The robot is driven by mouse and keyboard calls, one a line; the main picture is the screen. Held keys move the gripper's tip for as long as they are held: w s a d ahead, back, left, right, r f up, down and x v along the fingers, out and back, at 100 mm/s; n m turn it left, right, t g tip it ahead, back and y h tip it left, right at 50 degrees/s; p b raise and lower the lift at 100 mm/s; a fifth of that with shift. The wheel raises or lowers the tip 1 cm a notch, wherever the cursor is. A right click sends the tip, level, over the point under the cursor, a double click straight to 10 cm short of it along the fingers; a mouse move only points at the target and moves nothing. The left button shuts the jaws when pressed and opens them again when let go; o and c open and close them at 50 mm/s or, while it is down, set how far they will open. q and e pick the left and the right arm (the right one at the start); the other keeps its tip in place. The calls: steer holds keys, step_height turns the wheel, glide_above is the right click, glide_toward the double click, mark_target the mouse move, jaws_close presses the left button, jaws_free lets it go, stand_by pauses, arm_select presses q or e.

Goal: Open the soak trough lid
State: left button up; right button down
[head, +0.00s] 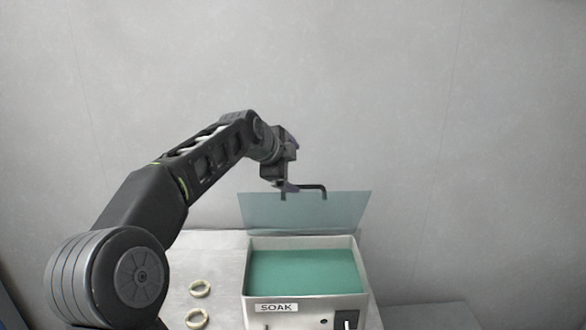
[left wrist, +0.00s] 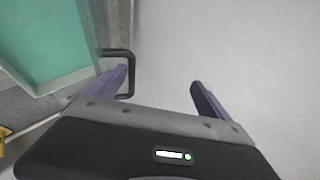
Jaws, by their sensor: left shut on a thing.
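The soak trough (head: 300,243) is a pale metal box labelled SOAK with green liquid (head: 305,271) inside. Its clear bluish lid (head: 305,212) stands raised at the back edge, leaving the trough open. A dark bar handle (head: 316,187) is on the lid's upper edge. My right gripper is not in view.
Two pale rings (head: 200,289) (head: 196,318) lie on the light worktop (head: 215,250) left of the trough. A dark switch (head: 346,320) is on the trough's front. A plain grey wall (head: 450,120) stands behind. A lower grey surface (head: 430,316) is at the right.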

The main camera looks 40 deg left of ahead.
arm_select(q)
steer(key=r, duration=0.2)
steer(key=shift+a+r+t, duration=0.25)
steer(key=shift+r+t, duration=0.05)
steer(key=shift+r, duration=0.1)
steer(key=shift+s, duration=0.1)
steer(key=s, duration=0.2)
steer(key=s+r+b, duration=0.1)
steer(key=s+d+r, duration=0.1)
steer(key=s, duration=0.1)
steer(key=shift+s+d, duration=0.1)
steer(key=shift+s, duration=0.2)
steer(key=c, duration=0.9)
steer(key=shift+b, duration=0.35)
steer(key=shift+s+d+r, duration=0.1)
steer(key=shift+s, duration=0.15)
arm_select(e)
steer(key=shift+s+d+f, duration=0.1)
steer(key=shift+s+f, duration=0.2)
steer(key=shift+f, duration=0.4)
arm_select(q)
steer(key=shift+w, duration=0.15)
